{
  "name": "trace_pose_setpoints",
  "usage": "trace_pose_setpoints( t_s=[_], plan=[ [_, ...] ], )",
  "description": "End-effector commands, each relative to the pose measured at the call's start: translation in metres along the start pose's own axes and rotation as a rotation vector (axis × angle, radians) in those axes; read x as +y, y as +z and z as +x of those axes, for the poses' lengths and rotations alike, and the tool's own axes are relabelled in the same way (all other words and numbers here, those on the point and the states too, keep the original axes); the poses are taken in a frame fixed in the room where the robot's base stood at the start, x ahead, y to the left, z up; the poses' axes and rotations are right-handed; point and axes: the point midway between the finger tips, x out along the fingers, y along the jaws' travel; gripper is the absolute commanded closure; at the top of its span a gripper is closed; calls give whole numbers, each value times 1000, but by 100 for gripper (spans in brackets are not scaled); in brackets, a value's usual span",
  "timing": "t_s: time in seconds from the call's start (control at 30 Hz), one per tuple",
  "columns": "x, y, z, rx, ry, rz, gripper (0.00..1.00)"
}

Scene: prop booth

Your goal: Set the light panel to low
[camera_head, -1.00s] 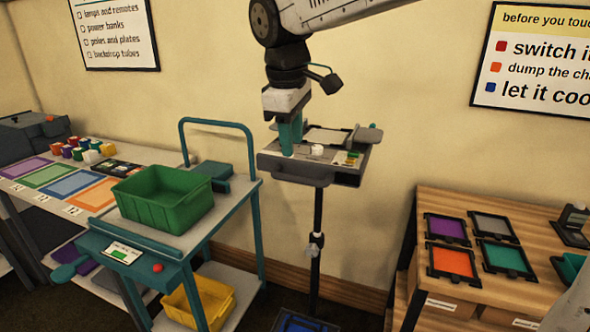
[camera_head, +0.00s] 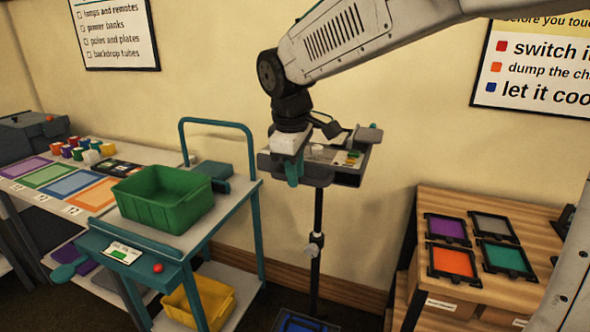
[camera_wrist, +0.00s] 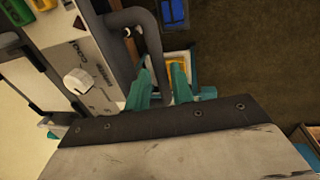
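The light panel (camera_head: 345,176) is a grey box on a thin black stand, in the middle of the head view. A white knob (camera_wrist: 77,82) sits on its pale face beside small print in the wrist view; it shows faintly in the head view (camera_head: 317,149). My gripper (camera_head: 293,181) points down at the panel's near left side, covering part of it. In the wrist view my teal fingers (camera_wrist: 161,72) stand apart, to the right of the knob. A dark grey curved bar (camera_wrist: 148,35) runs down between them; whether they touch it is unclear. The knob is outside my fingers.
A teal cart (camera_head: 195,245) with a green bin (camera_head: 165,197) stands left of the panel, a yellow bin (camera_head: 200,302) on its lower shelf. A wooden shelf unit (camera_head: 480,200) with coloured plates stands at right. The wall is close behind the panel.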

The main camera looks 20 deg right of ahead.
Motion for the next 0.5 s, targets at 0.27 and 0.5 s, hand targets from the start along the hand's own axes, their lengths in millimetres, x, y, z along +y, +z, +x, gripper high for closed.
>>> trace_pose_setpoints(
  t_s=[0.27,0.5],
  plan=[
    [0,0,1,0,0,0,100],
    [-7,1,31,-4,-4,0,100]
  ],
)
